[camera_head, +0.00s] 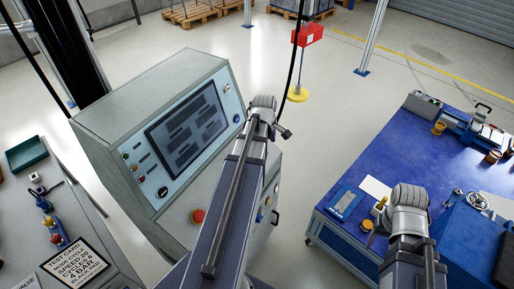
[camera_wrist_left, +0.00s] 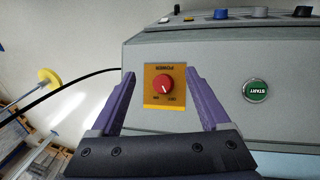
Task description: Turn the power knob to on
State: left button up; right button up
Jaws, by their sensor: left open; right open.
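The red power knob (camera_wrist_left: 165,83) sits on a yellow plate (camera_wrist_left: 151,99) marked POWER, upside down in the left wrist view. Small labels lie below the knob; I cannot surely read its setting. My left gripper (camera_wrist_left: 160,75) is open, with one purple finger on each side of the plate. The knob lies between the fingertips in the picture, and I see no contact. In the head view my left arm reaches to the right side of the grey console (camera_head: 100,120), hiding the knob. My right gripper (camera_head: 384,206) is over the blue table, its fingers mostly hidden.
A green START button (camera_wrist_left: 256,91) is right of the plate in the left wrist view. A red button (camera_head: 198,216) and a screen (camera_head: 187,130) are on the console. A black cable (camera_wrist_left: 70,86) runs to the panel. The blue table (camera_head: 400,140) carries several objects.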

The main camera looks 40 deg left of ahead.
pick_arm(q)
jog(key=s+a+n, duration=0.1)
jog(key=a+n, duration=0.2)
jog(key=a, duration=0.2)
jog(key=b+x, duration=0.7)
jog(key=shift+w+a+f+b, duration=0.1)
jog(key=shift+w+f+b, duration=0.1)
jog(key=shift+w+b, duration=0.1)
jog(key=shift+r, duration=0.1)
jog(key=shift+c, duration=0.3)
grip_shut()
